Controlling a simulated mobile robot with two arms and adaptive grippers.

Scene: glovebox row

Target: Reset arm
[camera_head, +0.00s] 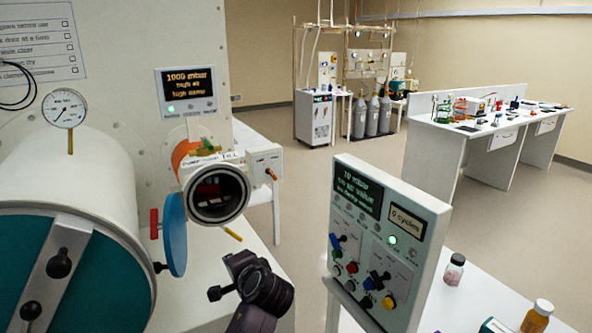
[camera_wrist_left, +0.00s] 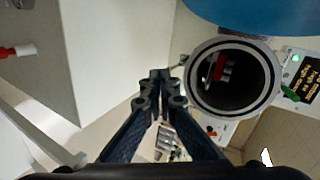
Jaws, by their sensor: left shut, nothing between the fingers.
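My left gripper (camera_wrist_left: 160,88) shows in the left wrist view with its two dark fingers together and nothing between them. In the head view the dark end of my left arm is at the bottom middle, below and in front of the small round port (camera_head: 217,192); its fingertips are hard to make out there. The port is open, and red-topped items show inside it in the left wrist view (camera_wrist_left: 235,75). Its blue round door (camera_head: 174,234) stands swung open to the left. My right gripper is in neither view.
A large white cylinder (camera_head: 75,180) with a teal end is at the left. A control panel (camera_head: 385,240) with lit screens stands to the right of my arm. Small bottles (camera_head: 454,270) stand on the white table at the right. Open floor lies behind.

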